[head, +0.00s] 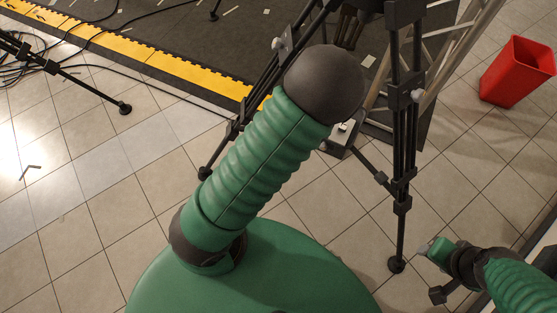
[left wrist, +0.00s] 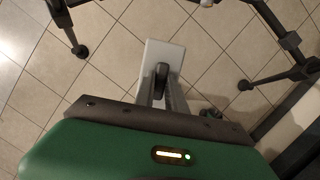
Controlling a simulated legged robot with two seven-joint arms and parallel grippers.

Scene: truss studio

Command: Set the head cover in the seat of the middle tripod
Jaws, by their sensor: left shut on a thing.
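My left gripper (left wrist: 162,80) shows in the left wrist view, with its two grey fingers shut on a small dark rounded piece (left wrist: 162,72), which I take to be the head cover. A pale block (left wrist: 165,50) lies behind it; I cannot tell how far below it is. In the head view my left elbow hides the left gripper. A black tripod (head: 402,150), probably the middle one, stands just beyond that elbow. Its seat is not clearly in view. My right gripper (head: 427,249) is at the lower right, apart from the tripod; its fingers are too small to judge.
A red bin (head: 518,70) stands at the upper right. A grey metal truss (head: 445,60) runs behind the tripod. Another tripod's leg (head: 85,85) reaches in from the left, near cables and a yellow-edged dark mat (head: 150,58). The tiled floor at left is mostly clear.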

